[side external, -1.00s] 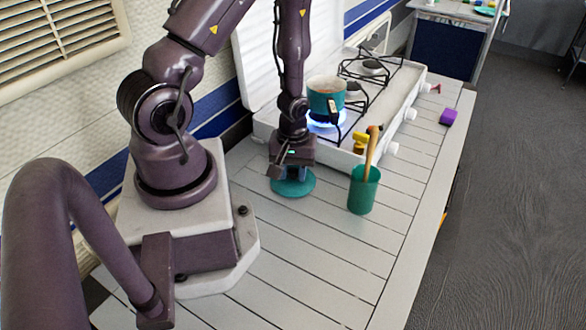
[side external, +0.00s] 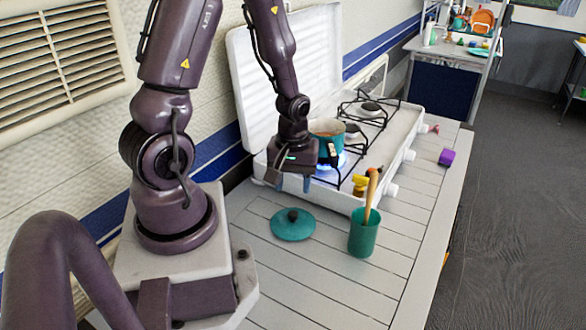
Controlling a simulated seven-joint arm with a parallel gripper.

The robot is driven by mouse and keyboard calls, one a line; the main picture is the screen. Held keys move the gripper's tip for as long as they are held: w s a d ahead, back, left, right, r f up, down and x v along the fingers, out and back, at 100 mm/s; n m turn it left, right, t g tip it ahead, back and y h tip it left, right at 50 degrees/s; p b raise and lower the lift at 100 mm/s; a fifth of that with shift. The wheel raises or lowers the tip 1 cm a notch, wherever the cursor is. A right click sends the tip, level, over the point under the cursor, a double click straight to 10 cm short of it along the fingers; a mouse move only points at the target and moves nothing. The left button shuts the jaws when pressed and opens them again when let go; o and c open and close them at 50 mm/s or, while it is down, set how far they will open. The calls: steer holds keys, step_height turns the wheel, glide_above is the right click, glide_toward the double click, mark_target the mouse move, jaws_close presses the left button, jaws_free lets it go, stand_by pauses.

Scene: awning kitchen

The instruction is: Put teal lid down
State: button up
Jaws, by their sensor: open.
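The teal lid (side external: 293,225) lies flat on the slatted table, its dark knob facing up. My gripper (side external: 292,184) is open and empty, with its fingers pointing down above and behind the lid, clear of it. The teal pot (side external: 327,143) stands on the front burner of the stove over a lit blue flame. It is uncovered and brownish contents show inside. My gripper partly hides the pot's left side.
A green cup (side external: 363,234) with wooden utensils stands right of the lid. The white stove (side external: 395,150) with its raised cover is behind. Bare slats (side external: 310,285) lie in front of the lid.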

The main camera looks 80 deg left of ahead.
steer(key=d+r+m+t, duration=0.2)
steer(key=d+r+m, duration=0.2)
steer(key=r, duration=0.4)
steer(key=s+d+r+m+t, duration=0.1)
steer(key=d+r+m, duration=0.3)
steer(key=r, duration=0.4)
steer(key=s+d+r+m+t, duration=0.1)
steer(key=d+r+m, duration=0.3)
steer(key=r, duration=0.4)
steer(key=shift+s+r+m+t, duration=0.15)
steer(key=shift+r+m+t, duration=0.05)
steer(key=shift+m+t, duration=0.55)
